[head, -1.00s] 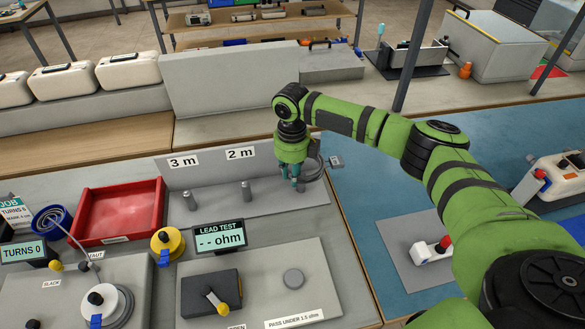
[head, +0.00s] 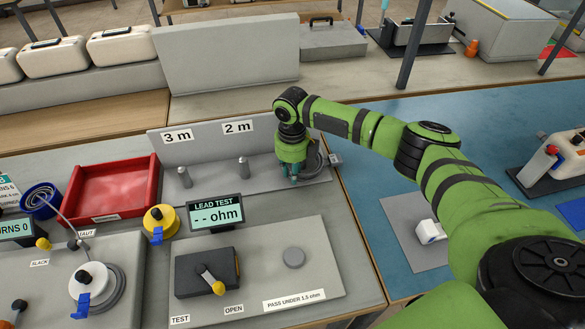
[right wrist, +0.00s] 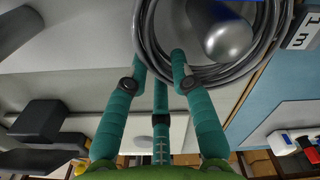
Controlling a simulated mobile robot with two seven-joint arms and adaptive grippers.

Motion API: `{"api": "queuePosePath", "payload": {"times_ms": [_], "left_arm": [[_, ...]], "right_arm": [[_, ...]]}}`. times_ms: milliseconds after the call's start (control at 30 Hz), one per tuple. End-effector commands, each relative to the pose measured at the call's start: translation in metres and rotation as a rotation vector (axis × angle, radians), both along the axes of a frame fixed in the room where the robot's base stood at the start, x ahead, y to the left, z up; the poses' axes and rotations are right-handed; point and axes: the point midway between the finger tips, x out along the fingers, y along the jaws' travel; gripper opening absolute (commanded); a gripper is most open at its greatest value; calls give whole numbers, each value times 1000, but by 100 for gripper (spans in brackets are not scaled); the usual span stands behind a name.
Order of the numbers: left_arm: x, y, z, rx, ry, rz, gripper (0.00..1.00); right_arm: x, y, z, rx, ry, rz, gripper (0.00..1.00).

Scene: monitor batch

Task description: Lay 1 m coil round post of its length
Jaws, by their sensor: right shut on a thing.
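My right gripper (head: 291,180) is at the right end of the grey post rack (head: 215,187). Its teal fingers are shut on the near side of a grey cable coil (head: 314,160); the grip shows in the right wrist view (right wrist: 160,48). There, the silver 1 m post (right wrist: 228,38) appears inside the ring of the coil (right wrist: 205,72), beside the "1 m" label (right wrist: 303,28). I cannot tell whether the coil rests on the rack's base. The 3 m post (head: 184,178) and 2 m post (head: 243,168) stand bare. My left gripper is not in view.
A lead tester (head: 215,213) and its panel (head: 315,262) lie in front of the rack. A yellow tape reel (head: 160,220), a red tray (head: 112,187) and a white winding spool (head: 88,282) are to the left. The blue mat at right has free room.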

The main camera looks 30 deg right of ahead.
Motion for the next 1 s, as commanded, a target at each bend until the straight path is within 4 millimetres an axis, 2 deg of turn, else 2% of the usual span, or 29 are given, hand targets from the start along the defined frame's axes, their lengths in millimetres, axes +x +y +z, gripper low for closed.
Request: {"api": "queuePosePath", "payload": {"times_ms": [900,933,1000], "left_arm": [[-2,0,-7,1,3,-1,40],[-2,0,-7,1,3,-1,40],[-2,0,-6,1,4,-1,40]], "right_arm": [[0,0,-11,0,0,1,0],[0,0,-11,0,0,1,28],[0,0,-10,0,0,1,52]]}}
